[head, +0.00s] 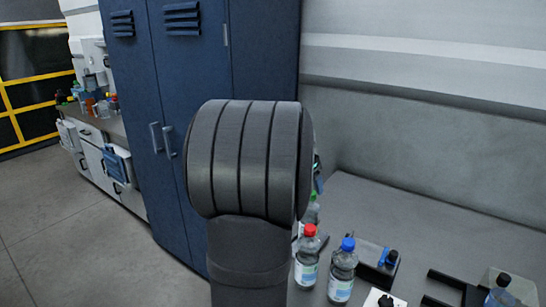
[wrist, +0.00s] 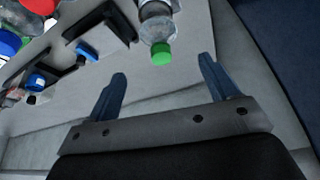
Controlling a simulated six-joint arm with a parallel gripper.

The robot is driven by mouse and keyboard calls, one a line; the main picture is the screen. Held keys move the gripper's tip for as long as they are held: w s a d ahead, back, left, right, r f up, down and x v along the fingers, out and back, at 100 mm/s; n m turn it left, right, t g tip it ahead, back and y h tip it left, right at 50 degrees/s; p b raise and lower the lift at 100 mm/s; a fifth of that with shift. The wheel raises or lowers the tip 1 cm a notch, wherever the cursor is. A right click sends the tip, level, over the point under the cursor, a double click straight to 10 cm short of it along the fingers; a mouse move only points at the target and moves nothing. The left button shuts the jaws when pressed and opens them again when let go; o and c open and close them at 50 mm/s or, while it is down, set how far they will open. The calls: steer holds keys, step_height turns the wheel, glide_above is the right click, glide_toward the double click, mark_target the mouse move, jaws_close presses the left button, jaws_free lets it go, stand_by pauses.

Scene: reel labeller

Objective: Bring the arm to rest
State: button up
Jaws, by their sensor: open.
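My gripper (wrist: 163,68) shows in the wrist view with two blue fingers spread apart and nothing between them. A clear bottle with a green cap (wrist: 161,53) is beyond the fingertips, its cap towards the gap; the exact distance is hard to tell. In the head view my own grey arm fills the middle and hides the gripper. The green-capped bottle (head: 312,210) shows partly there, beside the arm.
A red-capped bottle (head: 307,262) and a blue-capped bottle (head: 342,272) stand on the grey bench (head: 440,220). A black holder (head: 377,264) and a dark bracket (head: 445,285) lie right of them. A blue cabinet (head: 265,60) stands behind my arm. The bench's back right is clear.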

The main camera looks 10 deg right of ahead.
mark_target(313, 192)
steer(key=x, duration=1.1)
steer(key=shift+s+f, duration=0.1)
steer(key=shift+f, duration=0.05)
steer(key=shift+r, duration=1.8)
